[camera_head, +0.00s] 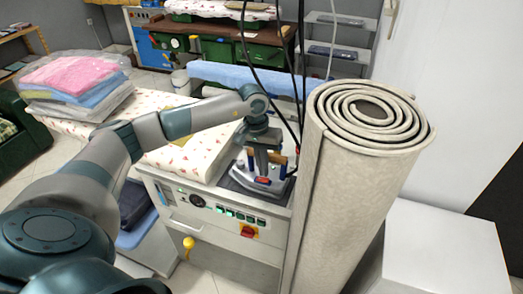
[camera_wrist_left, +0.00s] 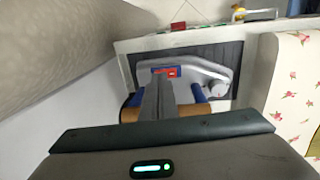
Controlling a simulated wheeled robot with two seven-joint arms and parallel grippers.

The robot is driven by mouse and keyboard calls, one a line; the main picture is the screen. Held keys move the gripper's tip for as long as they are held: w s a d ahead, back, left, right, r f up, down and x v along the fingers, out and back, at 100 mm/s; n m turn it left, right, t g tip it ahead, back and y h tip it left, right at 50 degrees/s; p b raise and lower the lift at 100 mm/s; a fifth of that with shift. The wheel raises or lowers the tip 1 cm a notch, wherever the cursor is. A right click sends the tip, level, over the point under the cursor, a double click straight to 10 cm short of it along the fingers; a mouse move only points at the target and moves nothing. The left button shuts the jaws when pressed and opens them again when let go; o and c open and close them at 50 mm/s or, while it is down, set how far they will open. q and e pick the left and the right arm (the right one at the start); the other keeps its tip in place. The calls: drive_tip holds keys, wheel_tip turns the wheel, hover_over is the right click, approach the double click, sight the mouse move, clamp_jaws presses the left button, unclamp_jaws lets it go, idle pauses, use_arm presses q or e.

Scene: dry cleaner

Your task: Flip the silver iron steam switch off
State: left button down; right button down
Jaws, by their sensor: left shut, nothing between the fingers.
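The silver iron (camera_head: 278,186) lies on a dark rest at the right end of the ironing station. In the left wrist view the iron (camera_wrist_left: 215,72) shows its pale body, a round knob and a wooden handle with blue posts, partly hidden by my fingers. Its small red and blue switch (camera_wrist_left: 172,72) is just beyond the fingertips; it also shows in the head view (camera_head: 263,181). My left gripper (camera_head: 262,170) is shut and empty, pointing down over the iron. In the left wrist view the fingertips (camera_wrist_left: 158,80) are close to the switch; I cannot tell whether they touch it.
A tall rolled carpet (camera_head: 345,190) stands close to the right of the iron. Dark cables hang beside it. A floral padded board (camera_head: 190,155) lies left of the iron, with folded laundry (camera_head: 75,80) beyond. The station's front panel (camera_head: 225,212) has several buttons.

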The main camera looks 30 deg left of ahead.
sight(263, 179)
use_arm(q)
drive_tip(key=shift+d+f+p, duration=0.15)
drive_tip(key=shift+f+p, duration=0.25)
drive_tip(key=shift+f, duration=0.75)
